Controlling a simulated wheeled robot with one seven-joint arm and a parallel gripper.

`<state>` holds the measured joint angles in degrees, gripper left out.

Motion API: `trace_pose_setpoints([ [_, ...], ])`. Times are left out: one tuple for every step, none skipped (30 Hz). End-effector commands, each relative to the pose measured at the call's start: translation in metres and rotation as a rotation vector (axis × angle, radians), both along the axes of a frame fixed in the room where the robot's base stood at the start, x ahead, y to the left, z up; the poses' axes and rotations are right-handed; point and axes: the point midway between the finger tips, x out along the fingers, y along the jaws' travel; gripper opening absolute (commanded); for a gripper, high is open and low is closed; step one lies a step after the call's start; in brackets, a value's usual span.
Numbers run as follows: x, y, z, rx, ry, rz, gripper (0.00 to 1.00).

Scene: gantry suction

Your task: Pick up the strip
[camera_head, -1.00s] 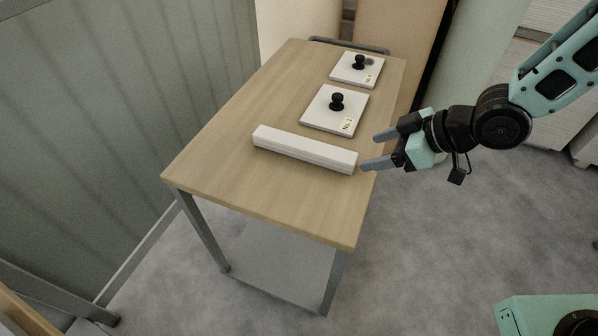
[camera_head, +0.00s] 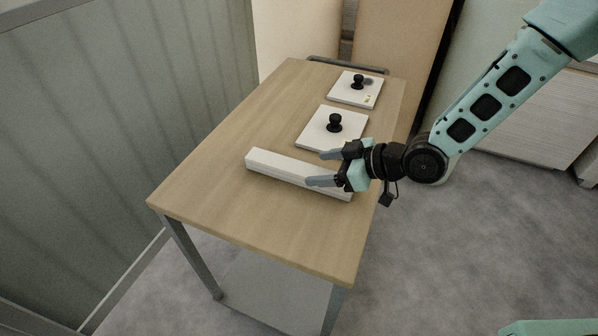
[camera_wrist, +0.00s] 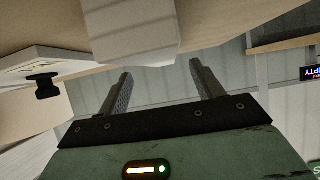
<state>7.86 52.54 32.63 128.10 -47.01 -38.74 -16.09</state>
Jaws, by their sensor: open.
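The strip (camera_head: 277,166) is a long white bar lying on the wooden table (camera_head: 215,168), in front of the two white plates. My gripper (camera_head: 321,168) is over the right part of the strip in the head view and hides some of it. Its two grey fingers are apart with nothing between them, and they point left. In the wrist view a white block-like end, likely the strip (camera_wrist: 135,35), shows beyond the open fingers (camera_wrist: 160,82). I cannot tell whether the fingers touch it.
A white plate with a black knob (camera_head: 334,121) lies just behind the strip, close to my gripper. A second knobbed plate (camera_head: 345,90) lies farther back. The table's front and left parts are clear. A grey-green panel (camera_head: 120,110) stands to the left.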

Motion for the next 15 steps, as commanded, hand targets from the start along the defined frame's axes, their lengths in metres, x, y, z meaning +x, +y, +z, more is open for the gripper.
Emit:
trace_pose_setpoints([
  [0.001,0.002,-0.001,0.0,0.0,0.0,0.66],
  [0.001,0.004,-0.002,0.0,0.0,0.0,0.66],
  [0.002,0.007,-0.004,0.0,0.0,0.001,0.66],
  [0.003,0.011,-0.006,0.0,0.001,0.002,0.66],
  [0.004,0.015,-0.008,0.0,0.001,0.002,0.66],
  [0.006,0.02,-0.01,0.0,0.001,0.003,0.66],
  [0.007,0.024,-0.013,0.001,0.002,0.002,0.66],
  [0.009,0.028,-0.015,0.001,0.002,0.001,0.66],
  [0.011,0.032,-0.018,0.001,0.002,0.001,0.66],
  [0.012,0.035,-0.02,0.0,0.001,0.002,0.66],
  [0.013,0.038,-0.022,0.0,0.001,0.002,0.66],
  [0.014,0.04,-0.023,0.0,-0.001,0.0,0.66],
  [0.015,0.042,-0.024,0.0,-0.001,0.0,0.66],
  [0.015,0.043,-0.025,0.0,-0.001,0.0,0.66],
  [0.016,0.044,-0.026,-0.001,0.0,-0.001,0.66],
])
